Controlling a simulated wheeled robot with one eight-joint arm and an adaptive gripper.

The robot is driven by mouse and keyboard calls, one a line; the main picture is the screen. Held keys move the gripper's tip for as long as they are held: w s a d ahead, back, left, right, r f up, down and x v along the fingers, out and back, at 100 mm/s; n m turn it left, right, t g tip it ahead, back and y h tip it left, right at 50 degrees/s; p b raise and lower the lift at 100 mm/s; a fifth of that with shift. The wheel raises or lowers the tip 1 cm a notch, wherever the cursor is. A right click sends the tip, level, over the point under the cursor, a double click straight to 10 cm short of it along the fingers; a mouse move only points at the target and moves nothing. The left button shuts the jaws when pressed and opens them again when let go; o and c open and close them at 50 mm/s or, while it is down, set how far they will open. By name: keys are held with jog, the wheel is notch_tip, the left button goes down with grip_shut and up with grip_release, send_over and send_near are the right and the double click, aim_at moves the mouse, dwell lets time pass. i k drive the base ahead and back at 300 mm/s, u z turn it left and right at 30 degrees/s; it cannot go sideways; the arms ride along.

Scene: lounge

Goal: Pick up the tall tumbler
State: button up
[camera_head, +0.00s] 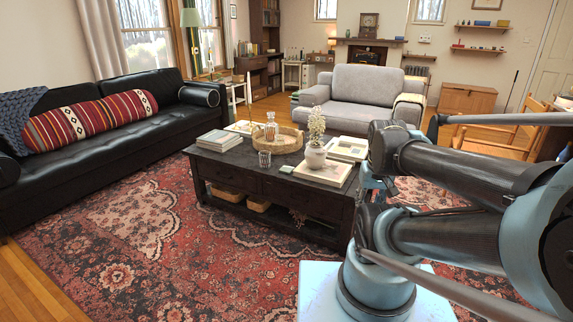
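A small clear glass tumbler (264,159) stands upright near the front edge of the dark wooden coffee table (228,168). I cannot tell for sure whether it is the tall tumbler. A clear glass decanter-like vessel (271,131) stands behind it in a round tray (291,147). My arm is folded at the right side of the view, to the right of the table and apart from the glass. My gripper cannot be made out.
The table also bears books (219,141), a white vase with flowers (315,157) on more books (323,174), and a small box (286,170). A black sofa (110,145) is at the left and a grey loveseat (364,88) behind. Patterned rug (130,235) lies clear in front.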

aim_at(265, 160)
jog(key=z, duration=0.1)
jog(key=i, duration=1)
jog(key=u, duration=0.05)
